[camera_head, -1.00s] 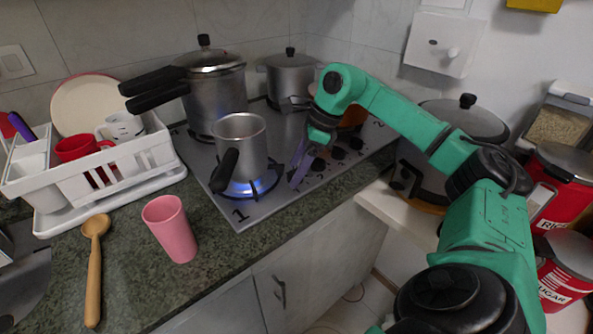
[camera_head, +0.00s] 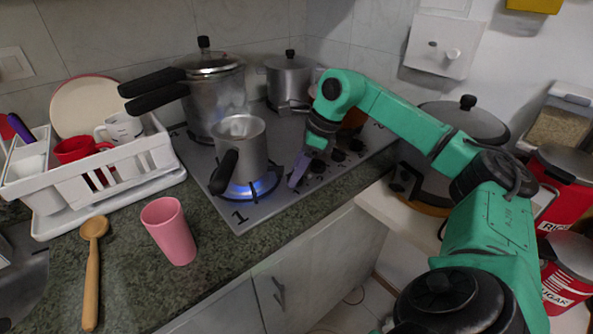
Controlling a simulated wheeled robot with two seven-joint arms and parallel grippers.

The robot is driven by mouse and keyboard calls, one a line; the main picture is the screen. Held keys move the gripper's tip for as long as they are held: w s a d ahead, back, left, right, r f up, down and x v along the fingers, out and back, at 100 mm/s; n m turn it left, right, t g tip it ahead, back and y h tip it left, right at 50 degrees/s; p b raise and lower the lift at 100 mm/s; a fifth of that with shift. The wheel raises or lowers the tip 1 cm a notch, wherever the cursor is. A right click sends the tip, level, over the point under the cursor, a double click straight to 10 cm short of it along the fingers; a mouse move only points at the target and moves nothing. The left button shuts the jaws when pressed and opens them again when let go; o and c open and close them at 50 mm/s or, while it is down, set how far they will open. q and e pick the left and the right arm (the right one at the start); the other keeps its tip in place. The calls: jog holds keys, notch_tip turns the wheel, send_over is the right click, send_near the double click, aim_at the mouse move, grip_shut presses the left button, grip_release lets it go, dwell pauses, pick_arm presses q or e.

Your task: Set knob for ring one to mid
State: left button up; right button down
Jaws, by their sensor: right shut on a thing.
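Ring one (camera_head: 247,188) is the burner by the printed "1" at the near left corner of the cooktop (camera_head: 225,206). It burns with a blue flame under a small metal pot (camera_head: 243,142) with a black handle. A row of dark knobs (camera_head: 338,156) runs along the cooktop's right side. My right gripper (camera_head: 298,172) points down at the near end of this row, beside ring one. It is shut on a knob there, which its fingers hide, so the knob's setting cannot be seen. My left gripper is out of view.
A large pressure cooker (camera_head: 212,95) and a lidded pot (camera_head: 290,80) stand at the back. A pink cup (camera_head: 168,230), a wooden spoon (camera_head: 93,262) and a white dish rack (camera_head: 110,175) are on the left counter. A big lidded pot (camera_head: 465,120) stands at right.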

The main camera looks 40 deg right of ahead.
jog(key=shift+m+t+h, duration=0.3)
jog(key=shift+m, duration=0.9)
jog(key=m+h, duration=0.1)
jog(key=m, duration=0.1)
jog(key=shift+r+m+t, duration=0.1)
jog(key=shift+m+t, duration=0.2)
jog(key=m+h+p, duration=0.1)
jog(key=m, duration=0.2)
jog(key=shift+a+r, duration=0.1)
jog(key=shift+a, duration=0.05)
jog(key=shift+m+h+p, duration=0.7)
jog(key=shift+m, duration=0.8)
jog(key=shift+c, duration=1.8)
grip_release()
jog(key=p+v, duration=0.2)
jog(key=v, duration=1.2)
jog(key=shift+s, duration=0.2)
